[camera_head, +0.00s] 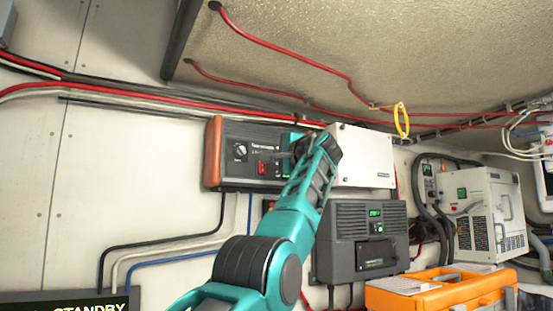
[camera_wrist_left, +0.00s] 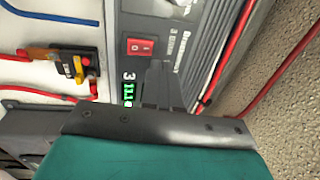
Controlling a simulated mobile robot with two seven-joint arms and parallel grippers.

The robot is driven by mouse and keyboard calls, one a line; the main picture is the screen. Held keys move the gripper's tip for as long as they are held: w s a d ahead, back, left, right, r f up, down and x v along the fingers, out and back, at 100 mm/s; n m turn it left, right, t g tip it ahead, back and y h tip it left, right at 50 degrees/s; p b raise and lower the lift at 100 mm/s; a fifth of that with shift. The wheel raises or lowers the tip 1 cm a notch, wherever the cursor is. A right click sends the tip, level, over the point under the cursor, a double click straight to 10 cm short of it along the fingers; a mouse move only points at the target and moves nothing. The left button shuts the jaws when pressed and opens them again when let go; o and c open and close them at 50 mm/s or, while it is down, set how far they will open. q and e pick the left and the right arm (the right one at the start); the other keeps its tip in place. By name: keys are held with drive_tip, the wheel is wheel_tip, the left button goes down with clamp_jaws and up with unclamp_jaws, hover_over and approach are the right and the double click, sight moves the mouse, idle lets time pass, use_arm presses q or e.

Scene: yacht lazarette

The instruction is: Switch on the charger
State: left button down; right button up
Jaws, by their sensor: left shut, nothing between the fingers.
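A dark grey wall unit (camera_head: 228,170) with an orange-brown left end panel carries a knob (camera_head: 240,151) and a red rocker switch (camera_head: 262,168). I cannot read which label names it as the charger. In the left wrist view the red rocker switch (camera_wrist_left: 140,46) sits on the grey front, with a green lit display (camera_wrist_left: 128,92) below it. My left gripper (camera_head: 289,154) is shut and empty in front of the unit's right part, covering some of it. In the wrist view its shut fingers (camera_wrist_left: 158,68) lie just beside the switch; I cannot tell whether they touch the face.
A white box (camera_head: 362,158) adjoins on the right. Below it hangs a dark unit (camera_head: 345,240) with a small green display. An orange case (camera_head: 440,292) and a white cabinet (camera_head: 488,215) are at right. A yellow and black fitting (camera_wrist_left: 62,62) with cables is beside the unit.

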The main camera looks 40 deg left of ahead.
use_arm(q)
drive_tip(key=s+d+r+b, duration=0.1)
drive_tip(key=s+d+b, duration=0.1)
drive_tip(key=d, duration=0.8)
drive_tip(key=shift+s+r+b, duration=0.15)
drive_tip(key=shift+s+b, duration=0.25)
drive_tip(key=shift+b, duration=0.2)
use_arm(e)
drive_tip(key=f, duration=0.3)
drive_tip(key=shift+d+f, duration=0.1)
drive_tip(key=shift+d, duration=0.2)
